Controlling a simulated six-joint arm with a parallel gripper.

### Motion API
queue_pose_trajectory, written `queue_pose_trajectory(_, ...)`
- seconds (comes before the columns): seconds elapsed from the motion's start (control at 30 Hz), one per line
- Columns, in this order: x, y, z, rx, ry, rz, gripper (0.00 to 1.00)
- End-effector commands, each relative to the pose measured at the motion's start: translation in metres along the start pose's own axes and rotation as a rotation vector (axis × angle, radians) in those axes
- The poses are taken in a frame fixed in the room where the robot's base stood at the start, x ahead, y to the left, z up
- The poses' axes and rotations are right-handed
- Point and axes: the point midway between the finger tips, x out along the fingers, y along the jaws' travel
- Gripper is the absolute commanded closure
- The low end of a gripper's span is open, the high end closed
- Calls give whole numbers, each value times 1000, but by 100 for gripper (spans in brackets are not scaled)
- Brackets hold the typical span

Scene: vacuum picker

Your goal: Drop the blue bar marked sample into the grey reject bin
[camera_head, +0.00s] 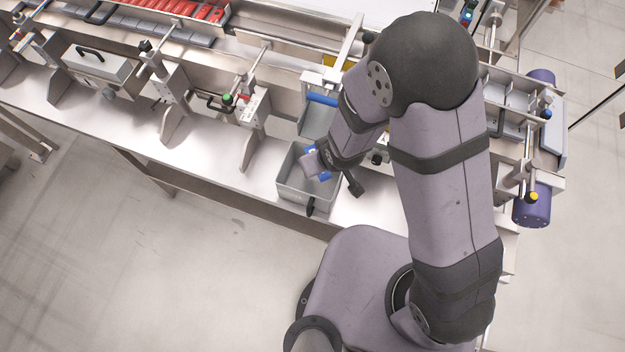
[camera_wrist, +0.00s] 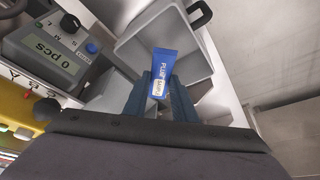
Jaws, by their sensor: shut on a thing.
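The blue bar (camera_wrist: 164,62) has a white-lettered blue wrapper and a small pale label at its lower end. My gripper (camera_wrist: 162,84) is shut on that labelled end, and the bar's other end sticks out past the fingertips. The grey reject bin (camera_wrist: 197,50) is an open box behind the bar in the wrist view, and the bar shows against its inside. In the head view the bin (camera_head: 291,193) stands at the bench's front edge, with my wrist over its opening. My wrist hides part of the bin there; the bar's height above its floor is unclear.
A grey counter box (camera_wrist: 62,52) reading "0 pcs" stands beside the bin. A black handle (camera_head: 310,206) is on the bin's front. Metal brackets and rails (camera_head: 178,105) line the bench behind and to the left. The bench front left of the bin is bare.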

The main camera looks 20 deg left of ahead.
Motion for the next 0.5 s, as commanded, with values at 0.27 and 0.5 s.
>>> queue_pose_trajectory(0.27,29,0,12,0,1,0,97)
queue_pose_trajectory(0.5,44,0,18,0,1,0,97)
